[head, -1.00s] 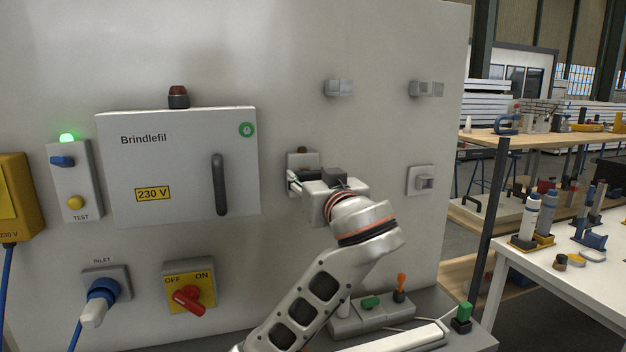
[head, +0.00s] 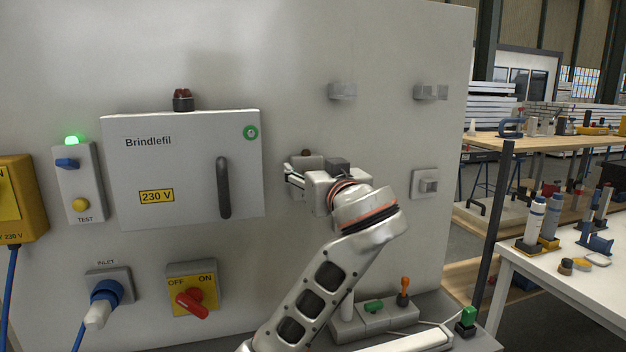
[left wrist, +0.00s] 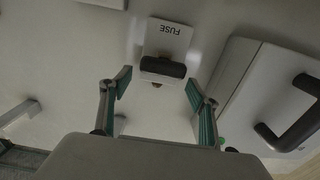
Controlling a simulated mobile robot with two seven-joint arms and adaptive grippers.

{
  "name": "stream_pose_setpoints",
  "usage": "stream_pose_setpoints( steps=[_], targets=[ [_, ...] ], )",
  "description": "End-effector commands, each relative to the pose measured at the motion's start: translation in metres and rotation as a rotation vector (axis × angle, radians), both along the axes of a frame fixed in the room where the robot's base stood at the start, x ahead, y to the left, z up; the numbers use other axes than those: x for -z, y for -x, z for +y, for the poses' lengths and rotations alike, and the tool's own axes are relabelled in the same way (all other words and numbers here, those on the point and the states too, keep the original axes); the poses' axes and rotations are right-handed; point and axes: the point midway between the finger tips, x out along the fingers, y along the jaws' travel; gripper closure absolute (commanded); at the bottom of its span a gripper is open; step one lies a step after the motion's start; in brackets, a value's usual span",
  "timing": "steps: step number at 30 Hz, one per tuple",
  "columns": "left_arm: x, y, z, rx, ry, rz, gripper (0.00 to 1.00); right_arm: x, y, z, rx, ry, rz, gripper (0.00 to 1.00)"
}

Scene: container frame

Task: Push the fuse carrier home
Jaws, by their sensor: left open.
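The fuse holder, a pale plate marked FUSE (left wrist: 165,38), is on the wall panel. It appears upside down in the left wrist view. The fuse carrier (left wrist: 163,68) shows there as a dark rounded grip across the plate's end. My left gripper (left wrist: 158,80) is open, with one green-padded finger to each side of the carrier, apart from it. In the head view my left gripper (head: 290,178) is in front of the fuse holder and hides the carrier. How deep the carrier sits cannot be told. My right gripper is not in view.
A grey Brindlefil cabinet (head: 185,165) with a dark handle (head: 223,187) is left of the gripper. A switch (head: 425,184) is to the right. A red OFF/ON switch (head: 191,300) and blue inlet plug (head: 104,300) are below. A white table (head: 560,265) stands at right.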

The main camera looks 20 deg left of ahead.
Motion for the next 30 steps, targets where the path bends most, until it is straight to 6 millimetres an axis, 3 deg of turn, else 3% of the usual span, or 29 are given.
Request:
stream_pose_setpoints(
  steps=[6, 12, 30],
  targets=[
    [-0.044, 0.0, 0.0, 0.0, 0.004, -0.004, 0.39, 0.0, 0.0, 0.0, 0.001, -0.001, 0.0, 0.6],
    [-0.071, 0.0, 0.0, -0.001, 0.001, -0.002, 0.39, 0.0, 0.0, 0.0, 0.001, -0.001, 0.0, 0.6],
    [-0.079, 0.0, 0.001, -0.002, -0.001, -0.001, 0.39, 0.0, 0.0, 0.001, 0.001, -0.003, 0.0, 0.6]
  ],
)
